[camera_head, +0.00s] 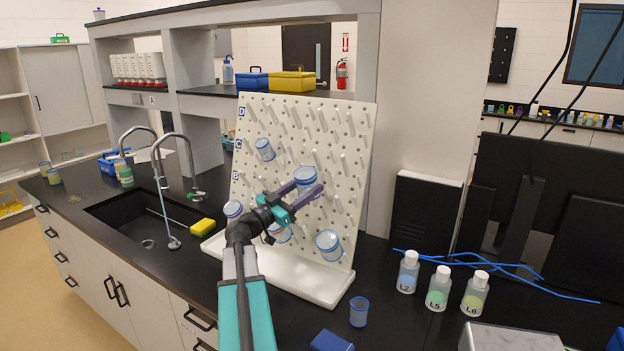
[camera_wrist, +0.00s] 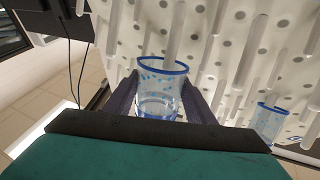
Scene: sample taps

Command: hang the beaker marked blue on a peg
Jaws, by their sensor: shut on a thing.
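My gripper (camera_head: 303,195) is shut on a clear beaker with a blue rim and blue marks (camera_head: 305,177), in front of the white pegboard (camera_head: 357,125). In the wrist view the same beaker (camera_wrist: 160,88) sits between the two dark fingers, its mouth toward the board. A peg (camera_wrist: 170,38) shows at its mouth; I cannot tell whether the peg is inside it. Other beakers hang on the board: one at upper left (camera_head: 264,150), one at lower right (camera_head: 329,244), one at the left edge (camera_head: 233,209) and one partly hidden behind my arm (camera_head: 280,233).
A small blue-rimmed beaker (camera_head: 359,312) stands on the black counter before the board's white tray (camera_head: 310,283). Labelled bottles (camera_head: 438,288) and blue tubing (camera_head: 500,267) lie to the right. Many pegs are bare.

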